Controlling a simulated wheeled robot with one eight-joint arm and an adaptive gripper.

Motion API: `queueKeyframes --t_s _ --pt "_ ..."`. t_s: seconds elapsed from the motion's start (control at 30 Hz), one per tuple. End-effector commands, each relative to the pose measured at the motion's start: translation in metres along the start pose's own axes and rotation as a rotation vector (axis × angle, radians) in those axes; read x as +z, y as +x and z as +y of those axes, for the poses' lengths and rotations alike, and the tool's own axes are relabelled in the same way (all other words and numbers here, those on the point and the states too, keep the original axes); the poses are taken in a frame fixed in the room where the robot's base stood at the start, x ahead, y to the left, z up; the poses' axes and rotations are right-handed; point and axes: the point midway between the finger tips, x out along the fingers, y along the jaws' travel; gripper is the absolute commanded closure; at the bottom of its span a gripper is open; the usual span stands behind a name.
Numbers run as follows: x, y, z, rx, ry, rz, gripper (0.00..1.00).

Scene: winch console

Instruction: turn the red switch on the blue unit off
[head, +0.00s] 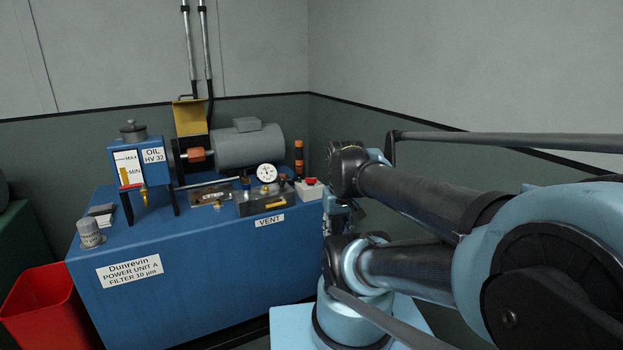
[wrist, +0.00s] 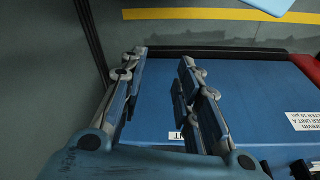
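The blue unit (head: 190,270) stands at left centre in the head view; its label reads "Dunrevin POWER UNIT A". On its top right corner is a small pale box (head: 309,192) with a red part on top, the red switch (head: 310,181). Its exact position is too small to read.
On the unit stand a grey motor (head: 250,148), a white gauge (head: 267,173), an orange-and-black cylinder (head: 298,158) and an oil tank (head: 140,165) with a red-handled valve (head: 131,187). A red bin (head: 45,305) is at lower left. Walls close off the back.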

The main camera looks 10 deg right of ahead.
Motion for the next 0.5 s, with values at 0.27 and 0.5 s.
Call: queueKeyframes --t_s 0.27,0.5 --pt "-0.067 -0.049 0.003 -0.005 -0.202 -0.029 0.7" --pt "-0.136 -0.082 0.007 -0.016 -0.404 -0.058 0.7"
